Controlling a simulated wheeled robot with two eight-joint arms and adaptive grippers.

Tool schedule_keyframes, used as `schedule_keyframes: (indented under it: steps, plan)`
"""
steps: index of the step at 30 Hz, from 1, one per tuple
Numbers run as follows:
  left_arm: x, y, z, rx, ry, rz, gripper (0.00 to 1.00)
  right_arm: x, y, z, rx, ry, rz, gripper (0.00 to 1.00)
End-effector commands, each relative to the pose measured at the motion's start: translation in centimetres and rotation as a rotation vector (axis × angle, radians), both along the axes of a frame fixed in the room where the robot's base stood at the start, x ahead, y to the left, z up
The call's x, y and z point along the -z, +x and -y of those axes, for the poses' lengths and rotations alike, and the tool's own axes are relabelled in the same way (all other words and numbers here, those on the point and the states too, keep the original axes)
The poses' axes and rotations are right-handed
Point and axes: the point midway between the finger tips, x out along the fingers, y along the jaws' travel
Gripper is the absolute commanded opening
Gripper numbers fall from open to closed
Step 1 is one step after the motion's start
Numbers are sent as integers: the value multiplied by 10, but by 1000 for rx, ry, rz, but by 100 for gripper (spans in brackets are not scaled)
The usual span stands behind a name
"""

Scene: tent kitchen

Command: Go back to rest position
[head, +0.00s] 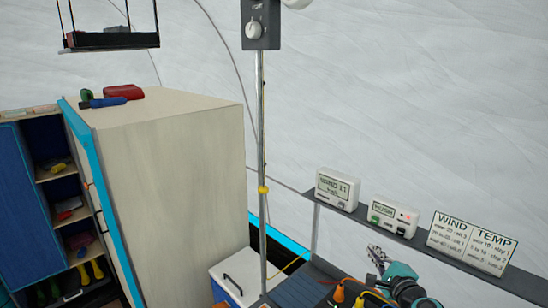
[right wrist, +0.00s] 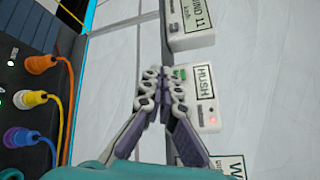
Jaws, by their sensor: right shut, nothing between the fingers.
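My right gripper (head: 377,257) shows at the lower right of the head view, with its teal wrist behind it. Its fingers are shut with nothing held between them. In the right wrist view the closed fingertips (right wrist: 163,76) point up the picture, in front of the wall and the small display boxes. I cannot tell the gap to the boxes. My left gripper is not in the head view.
A shelf (head: 410,240) holds two white display boxes (head: 337,188) and a WIND/TEMP sign (head: 470,243). A metal pole (head: 262,150) stands left of it. A panel with coloured plugs (right wrist: 38,65) lies close. A tall cabinet (head: 175,190) stands left.

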Motion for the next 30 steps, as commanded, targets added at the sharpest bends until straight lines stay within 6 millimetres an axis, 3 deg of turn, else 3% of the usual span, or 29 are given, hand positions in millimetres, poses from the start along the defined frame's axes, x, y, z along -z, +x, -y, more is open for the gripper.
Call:
schedule_keyframes:
  steps: [1, 3, 6, 10, 15, 18, 23, 29, 30]
  plan:
    - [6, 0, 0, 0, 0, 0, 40, 6, -11, -30, -72, -113, -39, 0]
    - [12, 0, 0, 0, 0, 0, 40, 17, -32, -70, -189, -319, -102, 0]
    - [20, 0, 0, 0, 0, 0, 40, 39, -72, -118, -372, -627, -189, 0]
    - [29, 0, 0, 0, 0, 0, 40, 74, -133, -156, -611, -1018, -284, 0]
    - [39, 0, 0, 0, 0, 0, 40, 116, -207, -165, -881, -1453, -382, 0]
    - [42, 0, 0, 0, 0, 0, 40, 131, -235, -159, -987, -1625, -421, 0]
    - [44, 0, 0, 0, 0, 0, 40, 140, -255, -151, -1066, -1755, -454, 0]
    - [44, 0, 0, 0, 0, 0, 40, 140, -257, -150, -1074, -1771, -458, 0]
    - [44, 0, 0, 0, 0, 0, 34, 140, -257, -150, -1074, -1770, -459, 0]
